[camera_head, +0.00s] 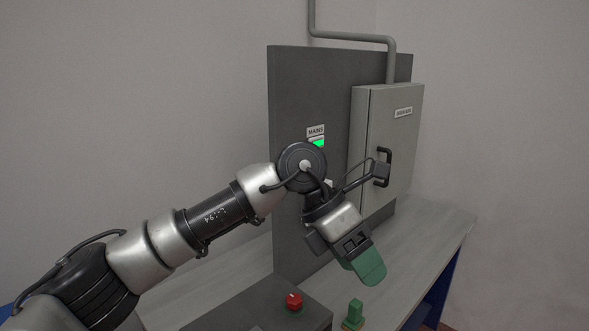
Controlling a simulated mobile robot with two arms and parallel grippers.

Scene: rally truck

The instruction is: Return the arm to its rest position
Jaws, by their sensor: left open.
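My left arm reaches in from the lower left, and its wrist is bent so that my left gripper (366,262) points down and to the right. The gripper has green finger pads and is open, with nothing seen between its fingers. It hangs in front of the grey panel and above the worktop, apart from the cabinet door as far as I can tell. Its far finger is mostly hidden. My right gripper does not show.
A dark panel (290,85) carries a MAINS label (316,131) and a lit green indicator (319,143). A grey cabinet (395,130) with a black handle (386,155) appears shut. A red knob (294,301) and a green piece (353,313) are below. The worktop's right side (440,232) is clear.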

